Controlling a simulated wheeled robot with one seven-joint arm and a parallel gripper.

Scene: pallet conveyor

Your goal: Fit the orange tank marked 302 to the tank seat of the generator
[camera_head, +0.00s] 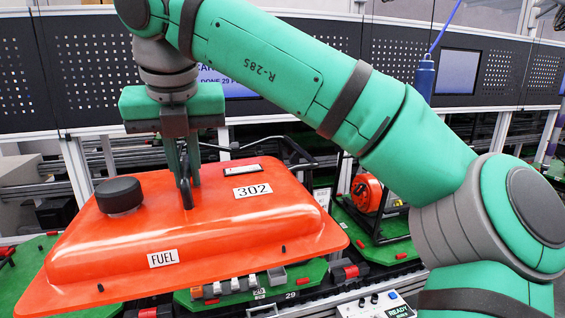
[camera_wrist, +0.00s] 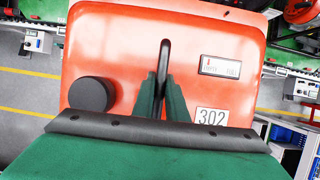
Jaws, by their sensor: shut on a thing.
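The orange tank marked 302 (camera_head: 225,225) hangs in the air in front of the conveyor, large in the head view. It has a black cap (camera_head: 119,195), a FUEL label and a gauge, and its flange looks slightly tilted. My gripper (camera_head: 186,195) is shut on the dark handle on top of the tank. The wrist view also shows the gripper fingers (camera_wrist: 163,100) on the handle, with the cap to the left and the 302 label to the right. The tank hides most of what lies below it, and I cannot make out the generator's tank seat.
Green pallets (camera_head: 378,240) stand on the conveyor behind and below the tank; one carries an orange-and-black machine (camera_head: 368,193). A control box marked READY (camera_head: 385,305) is at the lower right. Perforated panels and a screen (camera_head: 457,72) line the back.

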